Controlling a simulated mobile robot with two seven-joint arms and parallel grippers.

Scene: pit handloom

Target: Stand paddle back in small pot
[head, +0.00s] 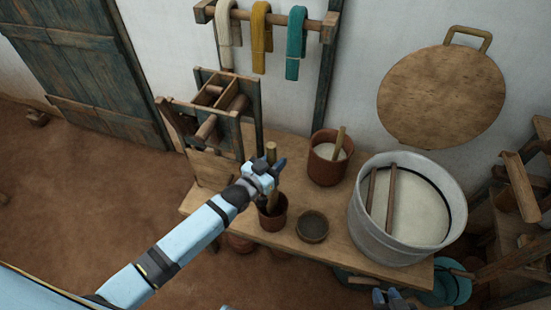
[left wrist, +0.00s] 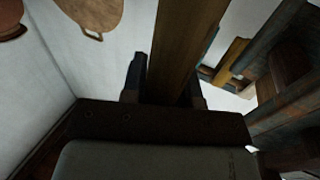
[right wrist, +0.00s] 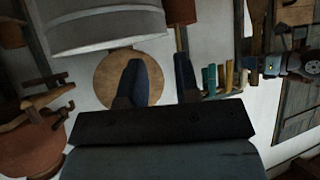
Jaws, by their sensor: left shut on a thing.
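The wooden paddle (left wrist: 178,50) is upright in my left gripper (head: 270,170), which is shut on its shaft; its top (head: 271,152) shows above the fingers in the head view. The small brown pot (head: 273,223) stands on the bench directly below. The paddle's lower part meets the pot's mouth in the head view; how deep its end sits, or whether it touches the bottom, I cannot tell. My right gripper (head: 392,298) is low at the bottom edge of the head view. Its fingers are apart and empty in the right wrist view (right wrist: 158,80).
On the wooden bench (head: 325,247) stand a shallow dark bowl (head: 313,227), a larger brown pot (head: 327,172) with a stick, and a big grey tub (head: 372,232) with two sticks across it. A wooden frame (head: 215,115) stands left of the paddle. A round board (head: 440,95) hangs behind.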

